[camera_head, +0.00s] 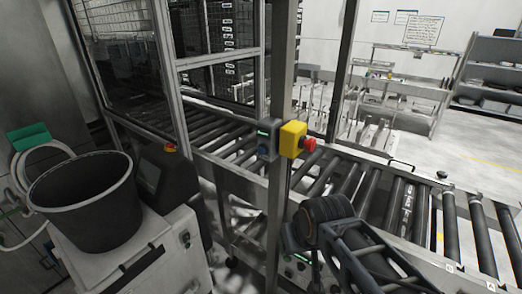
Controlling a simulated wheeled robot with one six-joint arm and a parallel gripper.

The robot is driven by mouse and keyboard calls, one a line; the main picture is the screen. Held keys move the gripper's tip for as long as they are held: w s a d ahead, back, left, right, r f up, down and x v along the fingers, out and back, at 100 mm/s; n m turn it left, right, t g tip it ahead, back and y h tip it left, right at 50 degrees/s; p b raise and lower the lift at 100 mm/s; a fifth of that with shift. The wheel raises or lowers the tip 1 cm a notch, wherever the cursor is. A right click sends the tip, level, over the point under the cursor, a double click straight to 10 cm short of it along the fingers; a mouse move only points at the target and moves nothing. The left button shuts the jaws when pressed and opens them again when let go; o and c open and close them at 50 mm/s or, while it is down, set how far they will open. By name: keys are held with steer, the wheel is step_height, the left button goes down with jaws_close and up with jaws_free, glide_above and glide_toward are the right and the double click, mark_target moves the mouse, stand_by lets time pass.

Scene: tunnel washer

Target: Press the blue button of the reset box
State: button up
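The reset box (273,131) is a small dark grey box on the left side of the metal post, near the middle of the view. A dim bluish round button (264,152) shows on its face, small and dark. A yellow box (292,137) with a red mushroom button (309,144) sits right beside it on the post. My dark arm reaches in from the lower right, its links below and to the right of the boxes. I cannot make out my gripper's fingers. Nothing of my arm visibly touches the reset box.
A roller conveyor (347,178) runs behind the post to the lower right. A framed cage (178,67) stands at the left. A black bucket (82,203) sits on a pale cabinet at lower left. Open floor (476,150) shows at the right.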

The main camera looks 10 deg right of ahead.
stand_by(0.3)
jaws_close()
stand_by(0.6)
stand_by(1.0)
